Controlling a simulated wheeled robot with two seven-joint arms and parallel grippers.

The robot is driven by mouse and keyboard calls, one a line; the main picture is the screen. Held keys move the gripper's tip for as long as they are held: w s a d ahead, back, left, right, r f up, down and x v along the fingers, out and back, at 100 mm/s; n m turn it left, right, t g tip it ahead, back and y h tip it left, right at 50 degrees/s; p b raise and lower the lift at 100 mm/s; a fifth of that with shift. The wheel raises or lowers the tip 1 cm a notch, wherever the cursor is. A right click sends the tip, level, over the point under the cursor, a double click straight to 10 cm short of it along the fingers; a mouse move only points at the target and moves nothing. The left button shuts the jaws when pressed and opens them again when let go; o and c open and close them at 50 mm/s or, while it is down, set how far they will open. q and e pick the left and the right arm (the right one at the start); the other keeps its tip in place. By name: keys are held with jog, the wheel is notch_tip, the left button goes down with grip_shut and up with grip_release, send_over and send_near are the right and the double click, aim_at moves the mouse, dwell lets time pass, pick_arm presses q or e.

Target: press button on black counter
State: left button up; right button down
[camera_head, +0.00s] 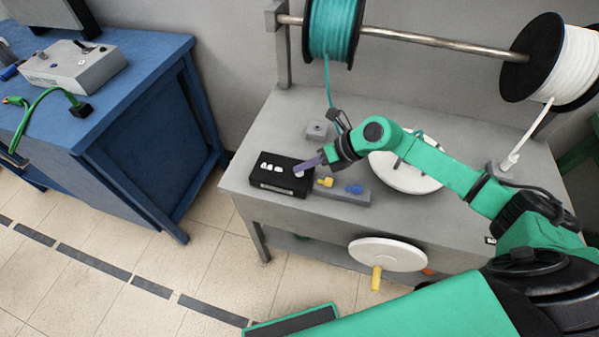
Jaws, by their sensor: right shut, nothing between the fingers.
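The black counter (270,182), a small black box with white digits on its top, sits near the left front edge of the grey bench. A pale round spot, which looks like its button (298,174), shows at the right end of its top. My right gripper (303,168) is shut and empty. Its purplish fingers point left and down, with the tips right at the pale spot. I cannot tell whether they touch it, and they hide part of the counter's right end. My left gripper is not in view.
Beside the counter is a grey block with a yellow knob (325,182) and a blue knob (354,188). A white disc (408,178) lies under my right arm. A teal spool (332,28) and white spool (567,62) hang above. A blue table (130,75) stands left.

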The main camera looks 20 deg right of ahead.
jog(key=shift+f+b, duration=0.35)
jog(key=shift+f, duration=0.05)
dwell(0.4)
jog(key=shift+r, duration=0.1)
jog(key=shift+r+p, duration=0.6)
jog(key=shift+r, duration=0.15)
notch_tip(320, 180, up, 5)
jog(key=p, duration=0.3)
jog(key=shift+p, duration=0.4)
dwell(0.6)
